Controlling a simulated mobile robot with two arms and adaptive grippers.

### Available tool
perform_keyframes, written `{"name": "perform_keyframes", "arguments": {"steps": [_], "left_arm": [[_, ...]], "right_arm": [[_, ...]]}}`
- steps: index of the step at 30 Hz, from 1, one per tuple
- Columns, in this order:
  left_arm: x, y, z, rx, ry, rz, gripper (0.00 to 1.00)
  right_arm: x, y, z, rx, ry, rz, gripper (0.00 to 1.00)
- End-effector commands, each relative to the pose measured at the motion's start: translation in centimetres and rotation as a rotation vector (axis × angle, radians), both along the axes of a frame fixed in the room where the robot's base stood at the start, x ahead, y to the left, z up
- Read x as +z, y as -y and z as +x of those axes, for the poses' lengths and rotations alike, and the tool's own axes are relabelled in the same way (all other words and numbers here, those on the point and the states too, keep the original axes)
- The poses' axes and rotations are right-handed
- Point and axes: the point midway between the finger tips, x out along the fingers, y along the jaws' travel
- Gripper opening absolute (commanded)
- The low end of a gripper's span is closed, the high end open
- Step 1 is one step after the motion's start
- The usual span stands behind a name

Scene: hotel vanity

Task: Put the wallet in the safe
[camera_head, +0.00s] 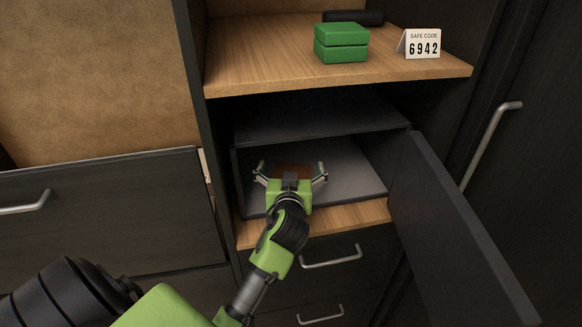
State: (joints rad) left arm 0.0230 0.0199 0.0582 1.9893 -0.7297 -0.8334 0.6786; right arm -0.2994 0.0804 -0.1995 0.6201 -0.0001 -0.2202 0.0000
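The safe (355,172) is a dark grey box in the cabinet's middle compartment. Its door (455,235) stands wide open to the right. My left gripper (291,170) reaches into the safe's opening, with its fingers spread wide apart. The brown wallet (293,169) lies just beyond the gripper's palm, between the spread fingers, over the safe's floor. I cannot tell whether the fingers touch it or whether it rests on the floor. My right gripper is not in view.
Above the safe, a wooden shelf (260,65) holds a green box (341,43), a dark rounded object (353,17) and a safe code card (420,44) reading 6942. A drawer (100,215) juts out at the left. Closed drawers with handles (331,257) lie below the safe.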

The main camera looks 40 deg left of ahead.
Motion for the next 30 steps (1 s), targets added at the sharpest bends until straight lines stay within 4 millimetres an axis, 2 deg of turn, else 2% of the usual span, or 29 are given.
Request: {"name": "perform_keyframes", "arguments": {"steps": [8, 21, 30], "left_arm": [[0.0, 0.3, -0.4, -0.001, -0.001, -0.002, 0.97], [1.2, 3.8, -5.5, -0.001, 0.000, -0.003, 0.97], [1.5, 4.1, -6.1, 0.000, 0.000, 0.000, 0.97]], "right_arm": [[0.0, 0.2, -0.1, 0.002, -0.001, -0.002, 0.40], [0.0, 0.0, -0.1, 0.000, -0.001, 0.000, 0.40], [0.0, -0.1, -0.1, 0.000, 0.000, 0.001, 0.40]]}}
